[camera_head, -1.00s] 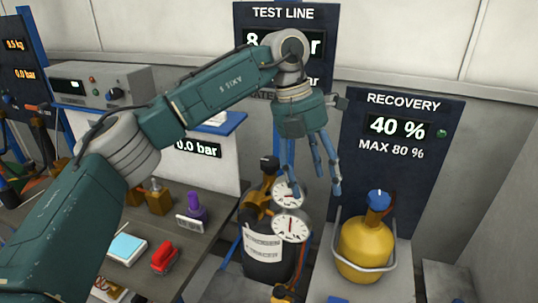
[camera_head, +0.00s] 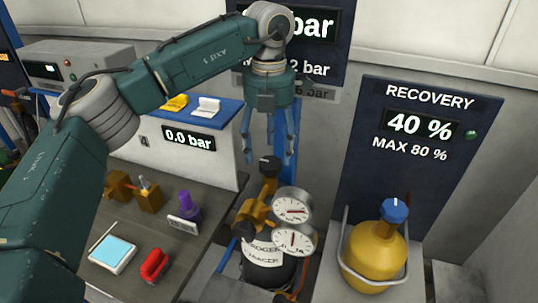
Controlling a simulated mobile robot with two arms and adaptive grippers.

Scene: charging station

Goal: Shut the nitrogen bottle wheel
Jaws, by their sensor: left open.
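The nitrogen bottle (camera_head: 268,272) is a black cylinder with a white label, standing low in the middle of the picture. Its valve wheel (camera_head: 268,166) is a small black knob on top, above brass fittings (camera_head: 258,215). Two round gauges (camera_head: 293,206) sit at its right side. My left gripper (camera_head: 269,152) points down with its blue fingers spread open, over the wheel. The fingers appear on either side of the wheel in the picture; whether they touch it I cannot tell. My right gripper is not in view.
A yellow recovery cylinder (camera_head: 376,258) with a blue cap stands to the right, before a dark panel (camera_head: 415,150) reading 40 %. On the left, a dark bench (camera_head: 205,240) holds a red tool (camera_head: 154,266), a purple bottle (camera_head: 188,207) and a light-blue-screened device (camera_head: 112,252).

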